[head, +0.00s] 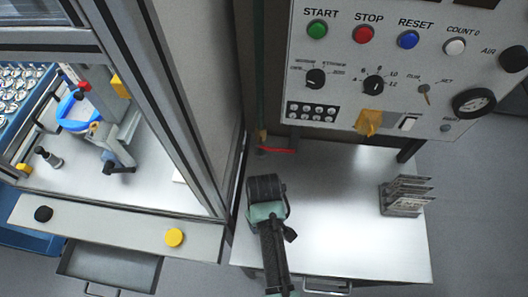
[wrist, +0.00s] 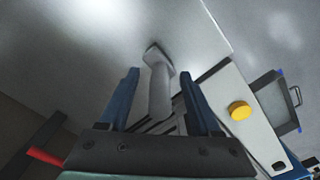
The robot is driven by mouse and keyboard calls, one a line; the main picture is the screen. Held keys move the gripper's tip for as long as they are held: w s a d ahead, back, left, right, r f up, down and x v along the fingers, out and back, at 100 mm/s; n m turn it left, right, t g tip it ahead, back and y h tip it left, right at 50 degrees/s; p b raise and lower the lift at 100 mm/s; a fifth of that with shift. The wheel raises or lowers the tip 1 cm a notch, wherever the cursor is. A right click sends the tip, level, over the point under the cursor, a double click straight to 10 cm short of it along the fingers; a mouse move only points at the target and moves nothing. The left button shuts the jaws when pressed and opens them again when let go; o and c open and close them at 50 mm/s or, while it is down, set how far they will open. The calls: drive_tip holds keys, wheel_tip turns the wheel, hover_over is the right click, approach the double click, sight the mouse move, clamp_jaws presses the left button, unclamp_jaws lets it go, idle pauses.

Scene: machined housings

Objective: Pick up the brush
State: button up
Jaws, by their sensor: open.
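My gripper (wrist: 158,74) is open, with one blue finger on each side of a grey, handle-like thing with a wider end, which I take to be the brush (wrist: 158,92). The brush lies between the fingers, and I cannot tell whether they touch it.
The metal table (head: 340,225) is mostly clear on the right, except for a stack of grey plates (head: 406,196). A machine enclosure with a yellow button (head: 174,237) stands left. The control panel (head: 345,55) rises behind.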

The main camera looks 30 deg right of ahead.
drive_tip(key=shift+f, duration=0.15)
clamp_jaws()
idle(0.4)
